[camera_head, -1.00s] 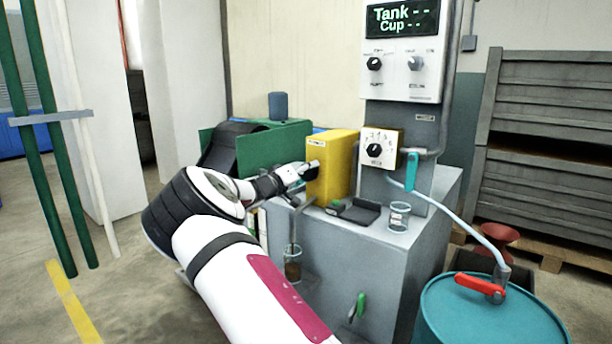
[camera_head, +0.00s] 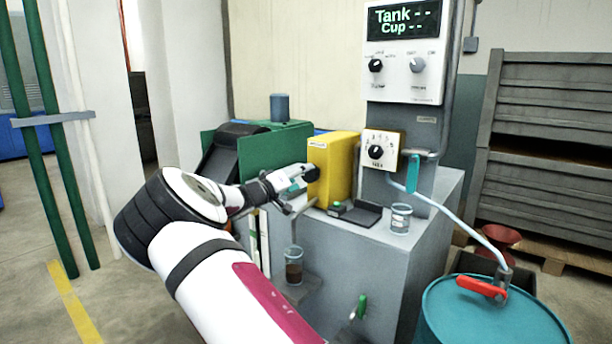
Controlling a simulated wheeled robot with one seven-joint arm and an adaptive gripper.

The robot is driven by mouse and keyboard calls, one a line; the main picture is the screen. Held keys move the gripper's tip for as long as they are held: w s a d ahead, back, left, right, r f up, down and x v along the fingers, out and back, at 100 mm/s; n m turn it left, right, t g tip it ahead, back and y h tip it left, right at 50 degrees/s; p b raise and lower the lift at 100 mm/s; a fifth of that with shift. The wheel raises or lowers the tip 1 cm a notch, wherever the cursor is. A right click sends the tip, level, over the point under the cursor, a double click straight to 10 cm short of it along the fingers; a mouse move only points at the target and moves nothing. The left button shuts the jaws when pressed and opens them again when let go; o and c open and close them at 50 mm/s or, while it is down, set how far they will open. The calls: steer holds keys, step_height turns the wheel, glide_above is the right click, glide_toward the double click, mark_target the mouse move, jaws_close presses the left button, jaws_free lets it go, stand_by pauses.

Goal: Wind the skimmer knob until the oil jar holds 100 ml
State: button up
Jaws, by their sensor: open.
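The oil jar (camera_head: 294,255) is a clear glass on a small shelf at the left of the grey cabinet, with dark brown liquid in its lower part. I cannot read its level in ml. A yellow box (camera_head: 340,160) stands on the cabinet. A small black part, perhaps the skimmer knob (camera_head: 313,173), shows at its left face, partly hidden by my gripper. My gripper (camera_head: 304,178) is open beside that part. I cannot tell whether its fingers touch or surround it.
A display (camera_head: 403,18) reads "Tank --" and "Cup --", with two knobs below. A dial box (camera_head: 381,149), a black tray (camera_head: 356,214) and a glass beaker (camera_head: 401,218) are right of the yellow box. A teal drum (camera_head: 490,315) stands front right.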

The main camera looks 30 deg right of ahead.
steer(key=v, duration=0.8)
stand_by(0.9)
